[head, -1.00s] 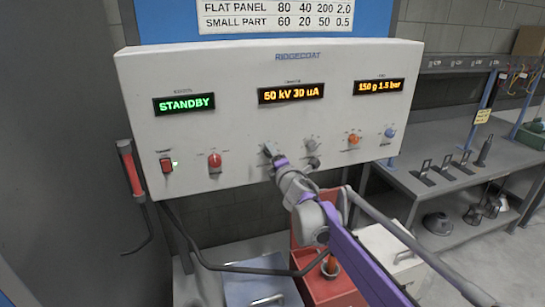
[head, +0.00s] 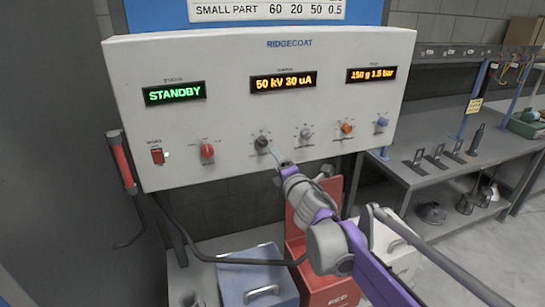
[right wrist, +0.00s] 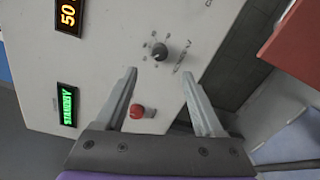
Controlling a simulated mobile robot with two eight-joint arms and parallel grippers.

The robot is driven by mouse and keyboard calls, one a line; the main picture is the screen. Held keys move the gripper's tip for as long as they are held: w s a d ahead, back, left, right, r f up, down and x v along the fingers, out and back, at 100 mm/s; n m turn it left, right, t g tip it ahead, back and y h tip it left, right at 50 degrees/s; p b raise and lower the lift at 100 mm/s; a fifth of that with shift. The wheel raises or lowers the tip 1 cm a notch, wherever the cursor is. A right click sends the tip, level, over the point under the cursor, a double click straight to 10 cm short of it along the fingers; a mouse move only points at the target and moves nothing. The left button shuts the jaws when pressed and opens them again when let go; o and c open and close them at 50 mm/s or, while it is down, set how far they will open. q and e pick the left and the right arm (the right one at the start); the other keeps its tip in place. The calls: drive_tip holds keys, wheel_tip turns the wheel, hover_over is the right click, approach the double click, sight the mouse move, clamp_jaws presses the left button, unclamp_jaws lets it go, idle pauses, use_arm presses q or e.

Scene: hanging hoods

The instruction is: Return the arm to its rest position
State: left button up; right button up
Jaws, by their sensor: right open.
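My right arm (head: 335,245) reaches up from the lower right in the head view toward the white RIDGECOAT control panel (head: 230,110). My right gripper (head: 277,157) is just in front of the panel, below and right of a dark knob (head: 262,143). In the right wrist view the two fingers of the gripper (right wrist: 160,88) are spread apart with nothing between them. The dark knob (right wrist: 160,52) lies beyond the fingertips, and the red knob (right wrist: 137,111) shows between the fingers. The displays read STANDBY, 50 kV 30 uA and 150 g 1.5 bar. My left gripper is not in view.
A red-handled device (head: 123,165) hangs on the panel's left side with a cable. Below stand a blue box (head: 255,280), a red container (head: 322,270) and a pale box (head: 395,245). A grey bench (head: 410,178) with several tools is at the right.

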drive_tip(key=shift+s, duration=0.25)
drive_tip(key=shift+d, duration=0.1)
drive_tip(key=s+d+f+m+g+h, duration=0.3)
drive_tip(key=s+d+f+m+h, duration=0.5)
drive_tip(key=s+d+m, duration=0.6)
drive_tip(key=s+f+m+g+y, duration=0.1)
drive_tip(key=s+f+m+g, duration=0.3)
drive_tip(key=s+f, duration=0.5)
drive_tip(key=s+f+m+g+y, duration=0.2)
drive_tip(key=s+f+m, duration=0.4)
drive_tip(key=s, duration=0.8)
wheel_tip(320, 180, down, 3)
drive_tip(key=shift+f+m+g, duration=0.15)
drive_tip(key=shift+m+g, duration=0.25)
drive_tip(key=shift+g, duration=0.5)
drive_tip(key=shift+d, duration=0.1)
